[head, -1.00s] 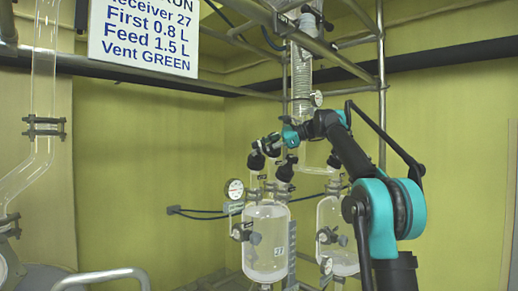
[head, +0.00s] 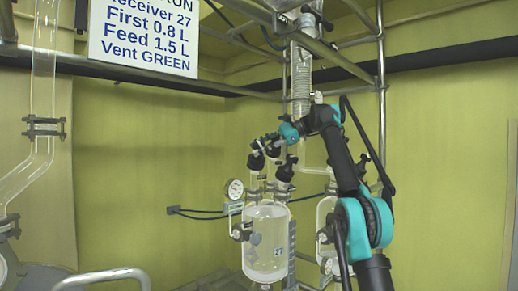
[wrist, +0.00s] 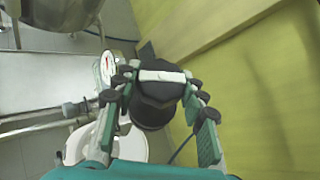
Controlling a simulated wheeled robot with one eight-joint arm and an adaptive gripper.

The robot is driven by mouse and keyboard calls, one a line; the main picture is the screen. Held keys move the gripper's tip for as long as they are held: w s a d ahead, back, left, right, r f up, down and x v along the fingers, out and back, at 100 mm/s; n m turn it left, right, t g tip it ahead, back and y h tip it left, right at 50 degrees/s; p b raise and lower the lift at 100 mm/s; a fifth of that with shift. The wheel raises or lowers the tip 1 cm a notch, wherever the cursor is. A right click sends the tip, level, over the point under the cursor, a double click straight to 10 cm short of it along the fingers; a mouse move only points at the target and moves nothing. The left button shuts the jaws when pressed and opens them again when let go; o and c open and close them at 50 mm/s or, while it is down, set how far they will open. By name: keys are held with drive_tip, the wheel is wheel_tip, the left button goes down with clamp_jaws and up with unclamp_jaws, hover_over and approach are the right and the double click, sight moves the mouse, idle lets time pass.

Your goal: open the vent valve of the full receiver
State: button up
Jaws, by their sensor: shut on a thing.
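The receiver (head: 265,245) labelled 27 is a glass vessel holding clear liquid nearly to its top, in the head view. Black-capped valve fittings stand above it. My gripper (head: 268,146) is above the vessel at these fittings. In the wrist view my gripper (wrist: 161,82) has one finger on each side of a black valve knob (wrist: 155,108) with a pale bar across its top, and is shut on it. The fingers partly hide the knob. I cannot tell from the head view exactly which fitting is held, nor whether its valve is open.
A second glass receiver (head: 325,222) stands to the right, partly behind my arm. A pressure gauge (head: 235,189) is left of receiver 27. A sign (head: 145,38) reads "Vent GREEN". Metal frame tubes (head: 382,100) and a glass column (head: 301,75) stand close to my arm.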

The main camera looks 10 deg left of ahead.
idle(0.4)
drive_tip(key=o, duration=1.2)
drive_tip(key=shift+c, duration=0.2)
drive_tip(key=shift+m+t, duration=0.4)
drive_tip(key=shift+t, duration=0.1)
